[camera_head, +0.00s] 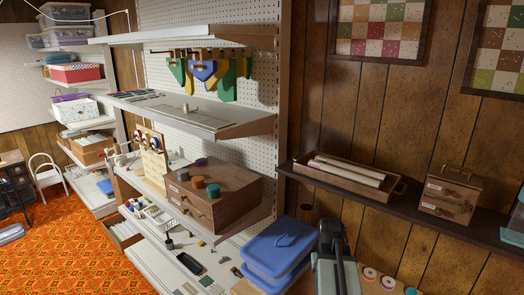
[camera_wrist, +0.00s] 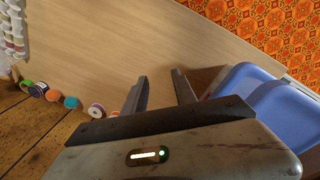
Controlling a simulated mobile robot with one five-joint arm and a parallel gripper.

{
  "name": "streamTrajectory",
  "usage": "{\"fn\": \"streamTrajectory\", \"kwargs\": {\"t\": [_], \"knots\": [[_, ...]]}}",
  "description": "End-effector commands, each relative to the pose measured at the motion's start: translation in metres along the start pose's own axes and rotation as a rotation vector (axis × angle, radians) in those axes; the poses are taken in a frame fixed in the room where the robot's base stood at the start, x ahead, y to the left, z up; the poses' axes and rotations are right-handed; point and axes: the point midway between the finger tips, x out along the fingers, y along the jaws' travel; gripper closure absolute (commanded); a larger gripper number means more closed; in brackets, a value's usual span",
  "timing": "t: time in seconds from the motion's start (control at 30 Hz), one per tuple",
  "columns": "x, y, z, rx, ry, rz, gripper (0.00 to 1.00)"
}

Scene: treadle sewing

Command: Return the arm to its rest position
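My gripper (camera_wrist: 159,80) shows in the wrist view with its two dark fingers spread apart. Nothing is held between them; bare light wood surface (camera_wrist: 120,50) lies beyond. In the head view part of my grey arm (camera_head: 335,262) stands at the bottom centre-right, raised close to a blue lidded bin; the fingertips cannot be made out there.
The blue bin (camera_head: 278,248) is just left of my arm; it also shows at right in the wrist view (camera_wrist: 275,105). Thread spools (camera_head: 388,282) lie to the right. A wall shelf (camera_head: 410,207) holds wooden boxes. Stocked shelves (camera_head: 185,115) stand at left.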

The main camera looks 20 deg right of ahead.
Motion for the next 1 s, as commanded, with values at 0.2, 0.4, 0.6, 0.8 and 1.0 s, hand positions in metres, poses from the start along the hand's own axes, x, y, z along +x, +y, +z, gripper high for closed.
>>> {"fn": "streamTrajectory", "kwargs": {"t": [0.2, 0.4, 0.6, 0.8, 1.0], "knots": [[-0.015, -0.193, 0.027, -0.279, 0.012, -0.047, 0.67], [-0.024, -0.299, 0.074, -0.448, 0.009, -0.075, 0.67], [-0.026, -0.324, 0.089, -0.488, 0.007, -0.081, 0.67], [-0.026, -0.323, 0.088, -0.487, 0.007, -0.082, 0.67], [-0.026, -0.322, 0.088, -0.486, 0.007, -0.081, 0.67]]}}
